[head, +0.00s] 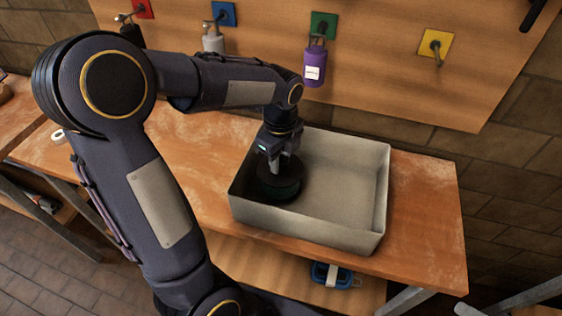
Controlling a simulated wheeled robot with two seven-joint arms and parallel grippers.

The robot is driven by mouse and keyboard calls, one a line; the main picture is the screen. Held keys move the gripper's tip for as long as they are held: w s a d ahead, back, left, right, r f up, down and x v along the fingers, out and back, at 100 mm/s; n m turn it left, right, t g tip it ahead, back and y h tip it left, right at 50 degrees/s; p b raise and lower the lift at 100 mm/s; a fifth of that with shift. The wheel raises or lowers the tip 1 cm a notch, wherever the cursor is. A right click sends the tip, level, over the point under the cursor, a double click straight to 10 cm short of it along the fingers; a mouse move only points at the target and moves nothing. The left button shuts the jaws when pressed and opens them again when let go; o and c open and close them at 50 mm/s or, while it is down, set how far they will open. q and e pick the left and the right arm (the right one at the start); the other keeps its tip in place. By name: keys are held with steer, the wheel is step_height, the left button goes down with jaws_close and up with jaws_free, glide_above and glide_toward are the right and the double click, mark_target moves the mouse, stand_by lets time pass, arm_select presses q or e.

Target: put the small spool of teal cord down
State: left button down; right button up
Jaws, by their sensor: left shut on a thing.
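The small spool of teal cord (278,185) shows as a dark round spool with a dim teal band. It is inside the left part of an open grey box (352,228) on the wooden workbench. My left gripper (281,168) points down into the box and is shut on the top of the spool. I cannot tell whether the spool touches the box floor. My right gripper is not in view.
The right part of the box is empty. Behind the bench, a wooden board has red, blue, green and yellow (436,42) squares with hooks. A purple bottle (314,66) hangs below the green one. A blue item (331,275) lies on the lower shelf.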

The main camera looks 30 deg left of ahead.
arm_select(q)
steer(key=shift+f, duration=0.5)
steer(key=shift+f, duration=0.1)
steer(key=c, duration=1.1)
jaws_free()
step_height(320, 180, up, 11)
steer(key=s+d+f+n+t+h, duration=0.1)
steer(key=s+n+t, duration=0.1)
steer(key=s+n, duration=0.3)
steer(key=s+d+f+n+t+h, duration=0.1)
steer(key=s+d+n, duration=0.1)
steer(key=s+n, duration=0.4)
steer(key=s+d+f+n+t+h, duration=0.1)
steer(key=s+d+f+n+t, duration=0.1)
steer(key=s+n, duration=0.4)
steer(key=shift+n+t+h+p, duration=0.3)
steer(key=shift+n+h, duration=0.1)
steer(key=shift+n, duration=1.9)
